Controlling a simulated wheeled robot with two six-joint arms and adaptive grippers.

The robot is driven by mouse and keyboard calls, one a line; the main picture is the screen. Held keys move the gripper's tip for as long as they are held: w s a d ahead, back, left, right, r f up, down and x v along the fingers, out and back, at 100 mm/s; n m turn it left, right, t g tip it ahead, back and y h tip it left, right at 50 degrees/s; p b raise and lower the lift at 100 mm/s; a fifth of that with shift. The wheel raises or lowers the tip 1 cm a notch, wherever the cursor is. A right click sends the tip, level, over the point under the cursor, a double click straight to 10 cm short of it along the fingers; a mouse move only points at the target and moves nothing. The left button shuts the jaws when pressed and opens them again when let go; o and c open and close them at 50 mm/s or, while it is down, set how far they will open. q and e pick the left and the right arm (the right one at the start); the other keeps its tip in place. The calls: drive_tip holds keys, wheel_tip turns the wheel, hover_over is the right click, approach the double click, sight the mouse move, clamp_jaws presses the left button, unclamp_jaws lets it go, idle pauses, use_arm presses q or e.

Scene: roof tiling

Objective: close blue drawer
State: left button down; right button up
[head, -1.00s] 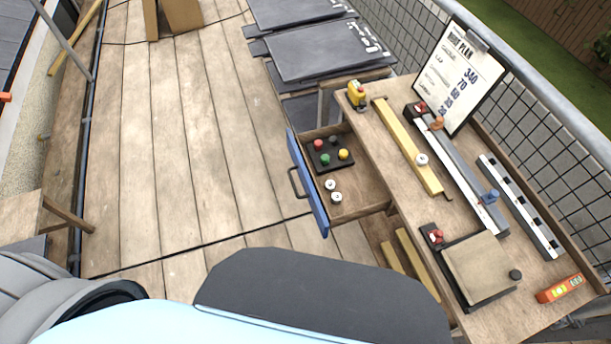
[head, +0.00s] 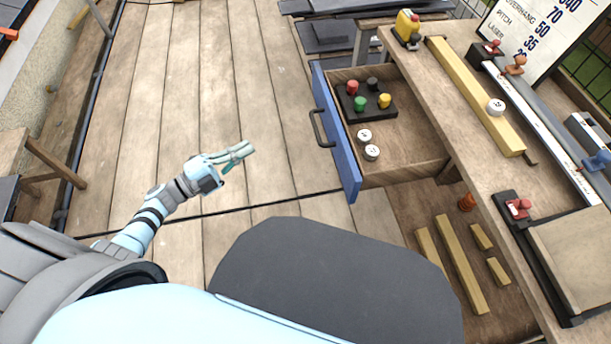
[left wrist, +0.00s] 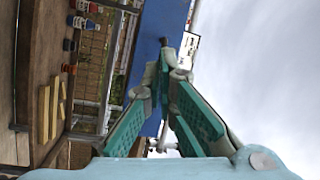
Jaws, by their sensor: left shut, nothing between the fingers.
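The blue drawer (head: 337,137) stands pulled out from the wooden workbench (head: 487,125). Its dark handle (head: 317,127) is on the blue front, facing left. Inside lie a black tray (head: 366,108) with red, green, yellow and black pegs, and two white round pieces (head: 368,143). My left gripper (head: 247,149) is shut and empty, to the left of the drawer front and apart from it. In the left wrist view the shut fingers (left wrist: 166,60) overlap a blue panel (left wrist: 152,40), likely the drawer front. My right gripper is not in view.
Yellow wooden strips (head: 458,262) lie on the shelf below the benchtop. Dark slabs (head: 335,37) lie behind the drawer. The plank floor left of the drawer is clear.

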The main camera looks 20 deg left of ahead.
sight(318, 140)
use_arm(q)
drive_tip(key=w+d+r+m+g+h, duration=0.1)
drive_tip(key=d+m, duration=0.1)
drive_tip(key=d, duration=0.2)
drive_tip(key=w+d+r+m+g+h, duration=0.1)
drive_tip(key=w+d+m+g+h, duration=0.1)
drive_tip(key=d, duration=0.3)
drive_tip(key=w+d+r+m+g+h+b, duration=0.1)
drive_tip(key=d+m+h, duration=0.1)
drive_tip(key=d, duration=0.3)
drive_tip(key=shift+w+d+r+m+g, duration=0.15)
drive_tip(key=shift+r+m+g, duration=0.2)
drive_tip(key=shift+m, duration=0.45)
drive_tip(key=shift+f, duration=0.1)
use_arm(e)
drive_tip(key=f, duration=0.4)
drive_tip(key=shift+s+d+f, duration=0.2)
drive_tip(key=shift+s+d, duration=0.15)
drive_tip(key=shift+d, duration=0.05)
